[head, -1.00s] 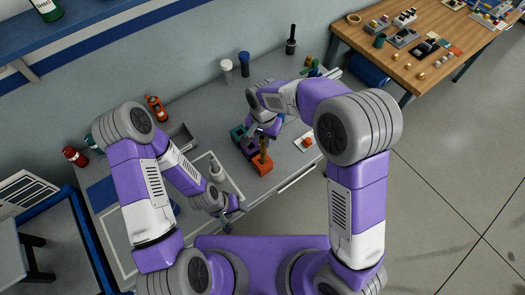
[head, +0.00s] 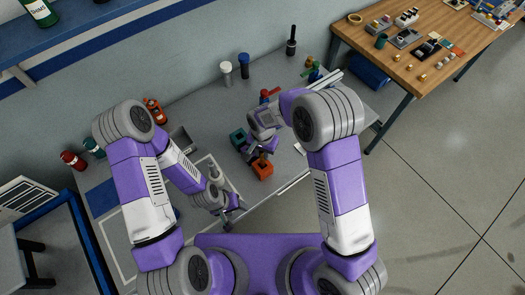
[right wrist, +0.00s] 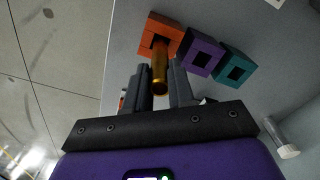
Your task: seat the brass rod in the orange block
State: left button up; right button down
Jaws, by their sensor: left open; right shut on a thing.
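The orange block (head: 262,171) stands on the grey bench near its front edge. It also shows at the top of the right wrist view (right wrist: 164,30), with a square hole. The brass rod (right wrist: 160,72) is between the fingers of my right gripper (right wrist: 161,88), which is shut on it. The rod's far end overlaps the hole in the wrist view; I cannot tell how deep it sits. In the head view the gripper (head: 262,153) covers most of the rod. My left gripper (head: 238,206) is open and empty over the bench front, left of the block.
A purple block (right wrist: 203,55) and a teal block (right wrist: 236,67), each with a square hole, stand in a row beside the orange one. Bottles and jars (head: 227,72) stand along the back of the bench. A wooden table (head: 440,50) is at the back right.

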pick_arm(q)
jog(key=shift+f, duration=0.15)
pick_arm(e)
jog(key=shift+f, duration=0.15)
jog(key=c, duration=1)
grip_release()
jog(key=shift+o, duration=0.2)
pick_arm(q)
jog(key=shift+r, duration=0.2)
pick_arm(e)
jog(key=shift+r, duration=0.25)
notch_tip(320, 180, up, 12)
jog(key=shift+f, duration=0.1)
